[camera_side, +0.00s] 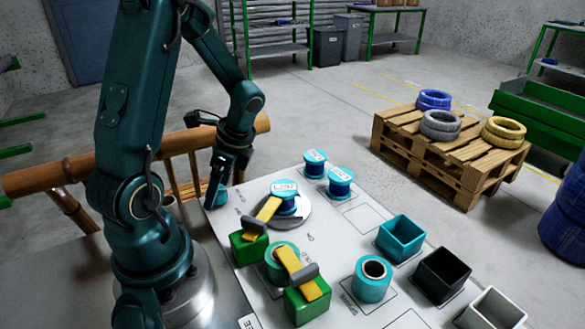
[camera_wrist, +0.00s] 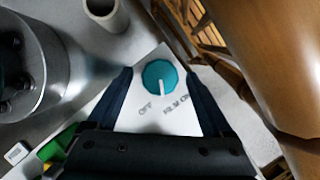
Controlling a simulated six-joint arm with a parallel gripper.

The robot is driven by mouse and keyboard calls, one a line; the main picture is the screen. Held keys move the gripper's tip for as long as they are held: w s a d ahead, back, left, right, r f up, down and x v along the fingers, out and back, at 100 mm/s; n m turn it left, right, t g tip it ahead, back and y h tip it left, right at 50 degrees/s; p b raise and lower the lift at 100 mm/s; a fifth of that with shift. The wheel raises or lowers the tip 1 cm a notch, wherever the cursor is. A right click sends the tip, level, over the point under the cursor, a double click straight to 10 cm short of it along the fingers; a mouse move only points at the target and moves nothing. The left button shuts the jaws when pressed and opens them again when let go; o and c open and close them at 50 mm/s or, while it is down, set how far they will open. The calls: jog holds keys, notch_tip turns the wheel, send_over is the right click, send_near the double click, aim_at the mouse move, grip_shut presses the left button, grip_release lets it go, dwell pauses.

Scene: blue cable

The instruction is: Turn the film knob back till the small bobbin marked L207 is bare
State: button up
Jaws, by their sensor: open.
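The teal film knob (camera_wrist: 158,72) sits on a white panel in the wrist view, its white pointer aimed down between the words OFF and FILM ON. My gripper (camera_wrist: 159,82) is open, with one dark finger on each side of the knob; contact cannot be told. In the side view the knob (camera_side: 216,194) is at the board's left corner, under my gripper (camera_side: 221,178). A bobbin whose label seems to read L207 (camera_side: 285,190) stands on a grey disc (camera_side: 303,217). Its side is blue and teal, and a yellow arm (camera_side: 268,209) reaches to it.
Two labelled bobbins (camera_side: 340,182) stand behind it. Green blocks (camera_side: 307,300), teal spools (camera_side: 372,279) and open boxes, teal (camera_side: 400,238), black and white, fill the board's front and right. A bamboo rail (camera_wrist: 270,70) runs close to the right of the knob.

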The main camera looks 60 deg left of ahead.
jog(key=w+d+r+m+t, duration=0.1)
jog(key=w+d+r+t, duration=0.3)
jog(key=d+r, duration=0.45)
jog(key=d+r+n+t, duration=0.1)
jog(key=d+n, duration=0.1)
jog(key=d, duration=0.1)
jog(key=s+d+r+n+t+h, duration=0.1)
jog(key=d+r+n+t, duration=0.1)
jog(key=d, duration=0.1)
jog(key=s+d+r+n+t+h, duration=0.1)
jog(key=d+r+n, duration=0.1)
jog(key=d, duration=0.1)
jog(key=shift+s+d+r+t, duration=0.15)
jog(key=shift+r+t, duration=0.05)
jog(key=shift+t, duration=0.2)
jog(key=shift+s+d+f+n+h, duration=0.1)
jog(key=shift+d+n+h, duration=0.2)
jog(key=shift+n, duration=0.6)
jog(key=shift+s+d+f+n+h, duration=0.1)
jog(key=shift+d+n+h, duration=0.2)
jog(key=shift+n, duration=0.6)
